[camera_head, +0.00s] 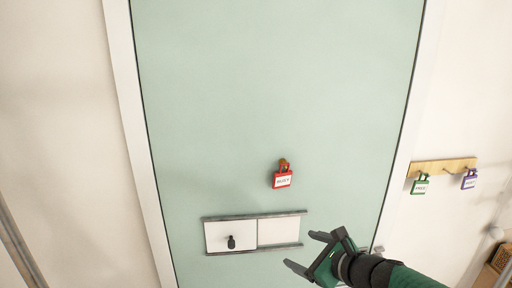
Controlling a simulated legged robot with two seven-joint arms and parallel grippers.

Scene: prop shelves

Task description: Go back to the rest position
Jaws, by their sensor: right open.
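My right gripper (308,252) is at the lower right of the head view, in front of the pale green door (270,90). Its two dark fingers point left and are apart, with nothing between them. A red padlock (283,180) with a white label hangs on the door, above and to the left of the gripper and apart from it. Left of the gripper is a white sliding panel (217,236) with a black knob, set between two grey rails (280,214). My left gripper is not in view.
A wooden rack (444,166) on the right wall holds a green padlock (421,184) and a purple padlock (469,179). A white frame (134,130) borders the door. A brown woven box (500,257) is at the lower right edge. The door's upper part is clear.

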